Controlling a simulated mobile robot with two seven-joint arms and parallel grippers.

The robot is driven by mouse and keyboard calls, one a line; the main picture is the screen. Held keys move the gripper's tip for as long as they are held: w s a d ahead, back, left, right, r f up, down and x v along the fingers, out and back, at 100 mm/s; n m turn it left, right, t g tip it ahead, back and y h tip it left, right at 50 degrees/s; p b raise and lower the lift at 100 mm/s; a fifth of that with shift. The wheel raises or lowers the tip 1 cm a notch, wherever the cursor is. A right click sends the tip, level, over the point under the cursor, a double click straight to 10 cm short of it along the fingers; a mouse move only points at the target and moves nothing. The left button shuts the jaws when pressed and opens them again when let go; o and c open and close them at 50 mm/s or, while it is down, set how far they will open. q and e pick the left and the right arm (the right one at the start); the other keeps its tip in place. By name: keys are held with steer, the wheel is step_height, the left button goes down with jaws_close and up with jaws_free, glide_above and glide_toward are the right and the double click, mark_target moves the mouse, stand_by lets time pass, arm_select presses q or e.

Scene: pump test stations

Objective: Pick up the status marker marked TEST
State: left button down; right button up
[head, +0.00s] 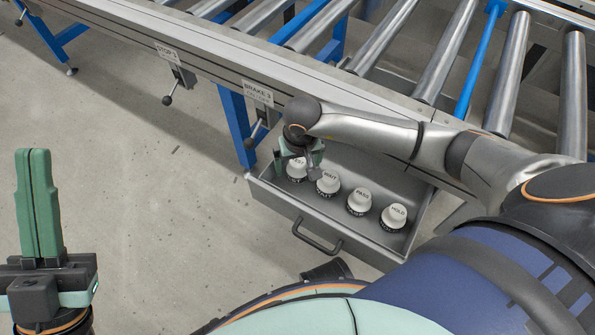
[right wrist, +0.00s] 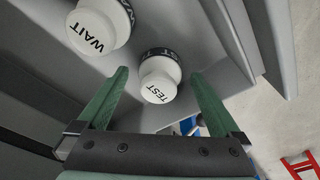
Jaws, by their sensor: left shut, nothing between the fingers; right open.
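The status marker marked TEST (right wrist: 159,82) is a white knob with a dark lettered base. It stands in an open grey drawer (head: 280,199). In the head view the marker (head: 297,172) is the leftmost of the row and is partly hidden by my right gripper (head: 299,163). In the right wrist view my open right gripper (right wrist: 160,90) has one green finger on each side of the TEST marker, with gaps visible and no clear contact. My left gripper (head: 39,155) is shut and empty, upright over the floor at the far left.
Markers WAIT (head: 328,182), PASS (head: 359,201) and HOLD (head: 393,217) stand in the same drawer; WAIT (right wrist: 97,27) is close beside TEST. The drawer handle (head: 317,241) sticks out in front. A roller conveyor (head: 372,97) with STOP and BRAKE levers runs behind.

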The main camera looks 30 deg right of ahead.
steer(key=shift+w+f, duration=0.1)
steer(key=shift+f, duration=0.55)
steer(key=c, duration=1.4)
